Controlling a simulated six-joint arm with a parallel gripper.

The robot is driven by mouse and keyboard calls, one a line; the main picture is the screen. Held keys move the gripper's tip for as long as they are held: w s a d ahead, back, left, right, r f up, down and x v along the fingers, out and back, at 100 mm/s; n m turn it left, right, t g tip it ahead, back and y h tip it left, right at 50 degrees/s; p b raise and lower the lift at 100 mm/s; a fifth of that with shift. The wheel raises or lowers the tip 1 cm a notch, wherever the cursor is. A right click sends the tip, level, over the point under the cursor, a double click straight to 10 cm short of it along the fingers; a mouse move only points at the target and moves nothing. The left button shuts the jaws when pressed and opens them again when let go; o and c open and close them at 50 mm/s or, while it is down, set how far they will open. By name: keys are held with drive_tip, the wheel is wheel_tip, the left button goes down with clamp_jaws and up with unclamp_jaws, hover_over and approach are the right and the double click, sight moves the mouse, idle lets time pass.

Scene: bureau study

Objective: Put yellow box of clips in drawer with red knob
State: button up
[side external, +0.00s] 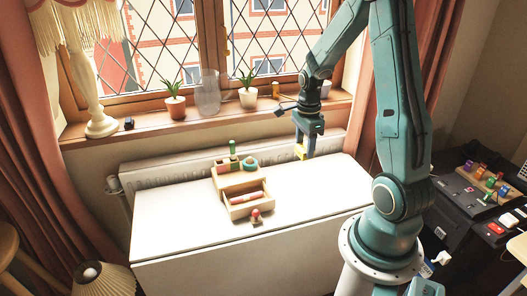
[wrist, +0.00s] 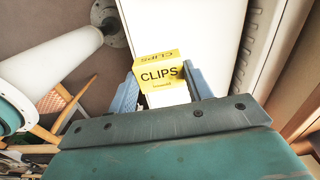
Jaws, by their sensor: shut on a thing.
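The yellow box of clips (wrist: 160,73) is held between the two blue fingers of my gripper (wrist: 159,80), with its CLIPS label facing the wrist camera. In the side external view the yellow box (side external: 300,152) hangs from my gripper (side external: 305,148) above the back of the white table, right of a small wooden drawer unit (side external: 222,184). An open drawer (side external: 240,211) sticks out from the unit's front and has a reddish-white item inside. A small red-topped piece (side external: 256,214) shows just before the drawer; I cannot tell whether it is its knob or a separate object.
Green and other coloured items (side external: 233,150) stand on top of the unit. The white table (side external: 190,235) is mostly clear. A radiator (side external: 150,172) and a windowsill with potted plants (side external: 175,104) run behind it. A dark cabinet (side external: 460,205) stands at right.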

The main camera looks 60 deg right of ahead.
drive_tip(key=shift+w+a+n, duration=0.25)
drive_tip(key=shift+w+n, duration=0.2)
drive_tip(key=shift+n, duration=0.05)
drive_tip(key=w+a+n, duration=0.4)
drive_tip(key=w+n, duration=0.2)
drive_tip(key=n, duration=0.1)
drive_tip(key=r+n, duration=0.2)
drive_tip(key=n, duration=0.8)
hover_over(250, 198)
drive_tip(key=s+a, duration=0.1)
drive_tip(key=a, duration=0.2)
drive_tip(key=shift+s+d+f, duration=0.15)
drive_tip(key=shift+d+f, duration=0.05)
drive_tip(key=shift+d, duration=0.05)
drive_tip(key=shift+f, duration=0.1)
wheel_tip(250, 198, down, 16)
drive_tip(key=shift+f, duration=1.9)
drive_tip(key=shift+f, duration=0.1)
